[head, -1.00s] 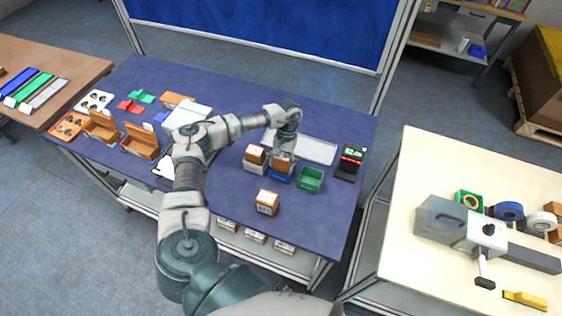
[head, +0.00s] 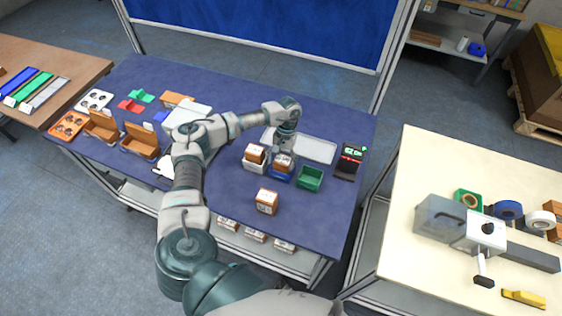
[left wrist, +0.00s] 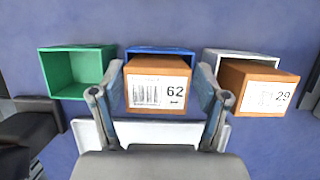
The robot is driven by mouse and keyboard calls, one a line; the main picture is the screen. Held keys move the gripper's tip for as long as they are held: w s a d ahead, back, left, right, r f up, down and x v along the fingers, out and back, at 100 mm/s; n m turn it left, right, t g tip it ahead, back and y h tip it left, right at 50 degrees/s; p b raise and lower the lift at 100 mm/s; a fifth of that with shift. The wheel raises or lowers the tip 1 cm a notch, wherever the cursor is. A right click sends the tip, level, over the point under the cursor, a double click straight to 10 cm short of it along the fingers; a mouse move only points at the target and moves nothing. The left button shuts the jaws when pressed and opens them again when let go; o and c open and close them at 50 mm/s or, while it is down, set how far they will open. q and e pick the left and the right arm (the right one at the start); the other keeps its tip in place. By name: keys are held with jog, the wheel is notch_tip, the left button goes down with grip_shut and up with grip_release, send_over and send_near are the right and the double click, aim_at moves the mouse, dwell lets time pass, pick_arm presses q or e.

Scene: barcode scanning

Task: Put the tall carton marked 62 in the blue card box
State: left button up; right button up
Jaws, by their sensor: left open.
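The tall orange-brown carton marked 62 (left wrist: 158,86) stands in the blue card box (left wrist: 160,51), whose rim shows behind it in the left wrist view. In the head view the carton (head: 284,161) stands out above the blue box (head: 279,179). My left gripper (left wrist: 160,97) is open, with one finger on each side of the carton and a gap beside it. In the head view the left gripper (head: 284,151) is right over the carton and partly hides it. My right gripper is not in view.
A white box (head: 253,167) holding a carton marked 29 (left wrist: 257,88) stands left of the blue box in the head view. An empty green box (head: 310,178) stands to the right. Another carton (head: 266,201) stands in front. A dark device (head: 347,162) lies at the right edge.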

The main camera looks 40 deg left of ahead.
pick_arm(q)
jog(key=shift+r+p, duration=1.1)
jog(key=shift+r, duration=1.7)
jog(key=o, duration=0.5)
jog(key=v, duration=1.1)
jog(key=shift+w+r, duration=0.25)
jog(key=shift+r, duration=0.1)
jog(key=shift+a, duration=0.15)
